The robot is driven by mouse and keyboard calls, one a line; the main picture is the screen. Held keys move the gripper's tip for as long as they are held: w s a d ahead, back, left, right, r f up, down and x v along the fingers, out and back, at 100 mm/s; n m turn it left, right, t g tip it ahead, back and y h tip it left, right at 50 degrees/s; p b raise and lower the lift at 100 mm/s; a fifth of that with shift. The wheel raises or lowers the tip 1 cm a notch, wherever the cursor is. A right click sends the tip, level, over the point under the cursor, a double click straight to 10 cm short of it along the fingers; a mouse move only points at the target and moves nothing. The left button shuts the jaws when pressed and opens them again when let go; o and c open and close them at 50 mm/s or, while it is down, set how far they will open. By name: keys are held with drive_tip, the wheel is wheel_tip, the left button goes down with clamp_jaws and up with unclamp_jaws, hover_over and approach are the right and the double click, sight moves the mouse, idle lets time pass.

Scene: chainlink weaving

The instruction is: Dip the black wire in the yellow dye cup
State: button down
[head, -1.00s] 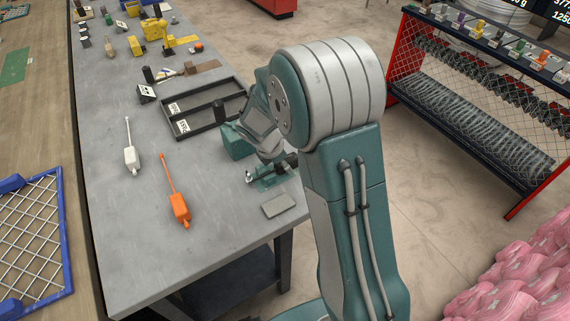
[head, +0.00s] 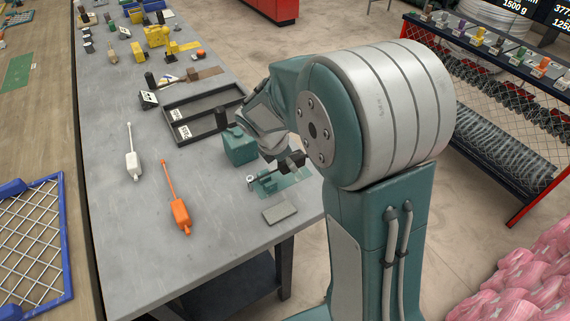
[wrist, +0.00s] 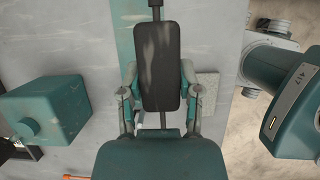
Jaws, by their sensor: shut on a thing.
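My gripper (wrist: 160,85) has its two teal fingers closed on either side of a dark, flat, rounded handle. A thin dark stem runs from its far end out of the top of the wrist view; I take this to be the black wire (wrist: 161,55). In the head view my arm hides much of the gripper, low over the right side of the table. I cannot pick out a yellow dye cup with certainty. Small coloured items, one yellow (head: 479,33), stand on the rack top at the right.
A teal box (head: 240,147) and a grey block (head: 280,213) flank my gripper on the grey table (head: 140,245). A white tool (head: 132,165) and an orange tool (head: 181,212) lie to the left. Behind are a black tray (head: 165,110) and a yellow machine (head: 157,36).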

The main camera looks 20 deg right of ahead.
drive_tip(key=s+r, duration=0.6)
drive_tip(key=s, duration=0.4)
drive_tip(key=shift+s+a, duration=0.4)
drive_tip(key=shift+a, duration=0.05)
drive_tip(key=c, duration=1.2)
unclamp_jaws()
clamp_jaws()
drive_tip(key=shift+f, duration=0.1)
